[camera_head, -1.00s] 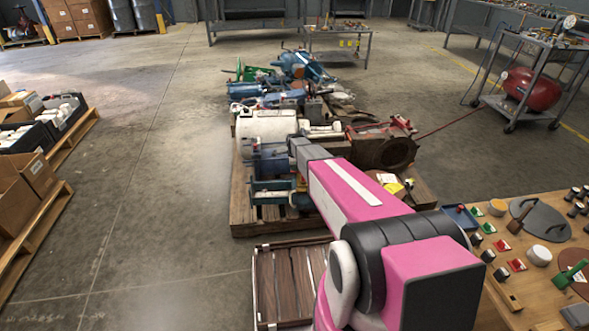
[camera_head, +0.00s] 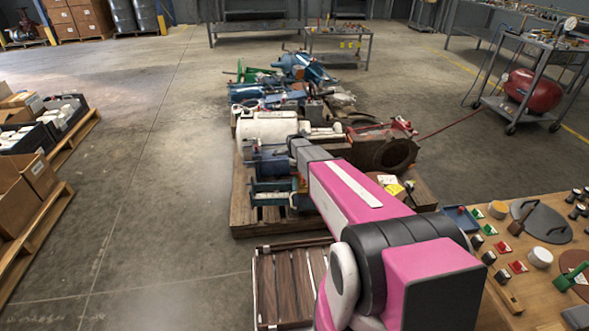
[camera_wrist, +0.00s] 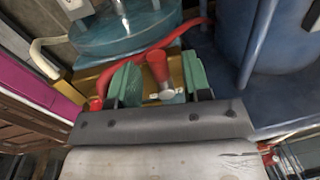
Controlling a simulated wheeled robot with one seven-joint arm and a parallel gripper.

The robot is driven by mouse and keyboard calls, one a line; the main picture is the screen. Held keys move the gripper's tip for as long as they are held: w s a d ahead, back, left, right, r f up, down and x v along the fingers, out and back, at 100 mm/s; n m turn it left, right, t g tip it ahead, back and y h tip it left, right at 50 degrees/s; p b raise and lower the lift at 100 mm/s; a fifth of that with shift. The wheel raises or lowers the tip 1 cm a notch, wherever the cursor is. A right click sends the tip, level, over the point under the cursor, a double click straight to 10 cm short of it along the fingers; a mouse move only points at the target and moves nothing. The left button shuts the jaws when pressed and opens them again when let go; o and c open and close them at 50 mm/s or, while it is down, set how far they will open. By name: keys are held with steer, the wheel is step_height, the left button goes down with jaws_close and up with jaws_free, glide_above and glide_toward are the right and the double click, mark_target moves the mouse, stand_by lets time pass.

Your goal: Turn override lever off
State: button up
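In the wrist view, a red tapered handle with a bare metal end (camera_wrist: 159,70) stands between my fingers; it may be the override lever, though no label shows. My gripper (camera_wrist: 158,88) has two green-padded fingers, spread apart on either side of the red handle. Gaps show between the handle and both pads, so it is not gripped. In the head view, my pink arm reaches over the near end of the pallet lot. My gripper is hidden or too small to make out there.
A curved red pipe or hose (camera_wrist: 150,52), a blue-green round housing (camera_wrist: 125,30) and a blue tank (camera_wrist: 232,45) crowd the gripper. The loaded wooden pallet (camera_head: 243,205) lies ahead. A wooden table (camera_head: 535,285) with knobs and switches is at right.

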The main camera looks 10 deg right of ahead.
steer(key=shift+r, duration=0.1)
step_height(320, 180, up, 10)
steer(key=s, duration=0.1)
steer(key=shift+s+r, duration=0.15)
steer(key=shift+r, duration=0.1)
stand_by(0.3)
